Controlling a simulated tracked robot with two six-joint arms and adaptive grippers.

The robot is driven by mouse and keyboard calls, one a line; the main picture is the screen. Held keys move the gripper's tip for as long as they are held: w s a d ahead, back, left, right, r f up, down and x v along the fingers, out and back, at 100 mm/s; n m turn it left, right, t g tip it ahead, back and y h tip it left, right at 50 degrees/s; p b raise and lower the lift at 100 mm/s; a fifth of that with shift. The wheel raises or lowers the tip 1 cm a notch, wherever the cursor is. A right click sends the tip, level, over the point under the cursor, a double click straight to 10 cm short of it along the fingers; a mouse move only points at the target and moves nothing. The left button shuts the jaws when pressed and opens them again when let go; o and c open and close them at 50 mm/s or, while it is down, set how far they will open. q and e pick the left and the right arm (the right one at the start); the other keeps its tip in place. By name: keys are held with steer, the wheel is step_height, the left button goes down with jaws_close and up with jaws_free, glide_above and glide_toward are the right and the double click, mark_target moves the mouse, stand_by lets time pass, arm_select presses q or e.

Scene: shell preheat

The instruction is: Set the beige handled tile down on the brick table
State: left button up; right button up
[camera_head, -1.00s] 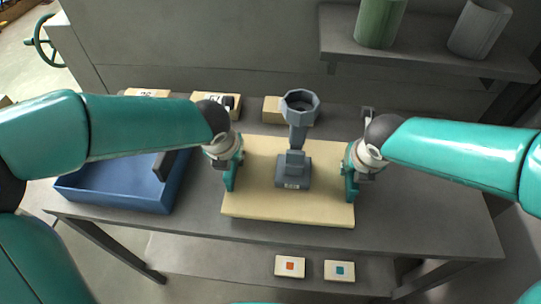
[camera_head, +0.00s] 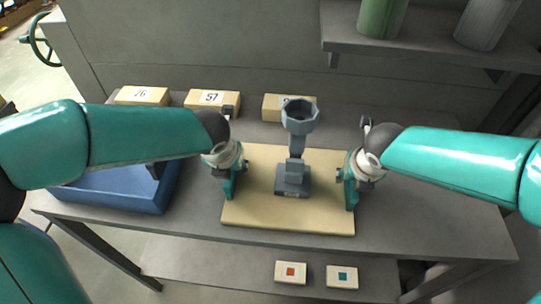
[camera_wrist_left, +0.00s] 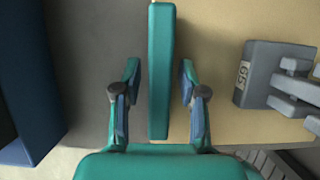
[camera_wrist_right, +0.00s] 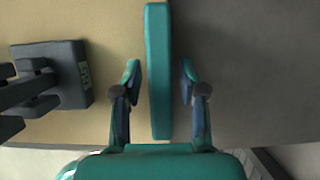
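The beige tile (camera_head: 250,212) lies level over the middle of the dark grey brick table (camera_head: 420,225) and appears to rest on it. A teal bar handle stands at each side; they show in the left wrist view (camera_wrist_left: 161,75) and right wrist view (camera_wrist_right: 158,75). My left gripper (camera_wrist_left: 160,85) straddles the left handle with narrow gaps on both sides. My right gripper (camera_wrist_right: 158,85) straddles the right handle likewise. Both look open. A grey stand with a cup on top (camera_head: 293,178) is upright on the tile. The tile's underside is hidden.
A blue tray (camera_head: 110,195) is left of the tile. Several numbered beige blocks (camera_head: 212,100) line the table's back. A shelf (camera_head: 430,58) with a green cylinder (camera_head: 382,15) is at the upper right. Two small marked blocks (camera_head: 291,272) are on the lower shelf. The table's right is clear.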

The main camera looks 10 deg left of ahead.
arm_select(q)
steer(key=shift+r, duration=0.15)
steer(key=v, duration=1)
steer(key=shift+s+r, duration=0.15)
steer(key=shift+r, duration=0.05)
arm_select(e)
steer(key=shift+r, duration=0.2)
arm_select(q)
steer(key=shift+s+r, duration=0.25)
steer(key=shift+r, duration=0.3)
arm_select(e)
steer(key=v, duration=1.1)
steer(key=shift+s+r, duration=0.25)
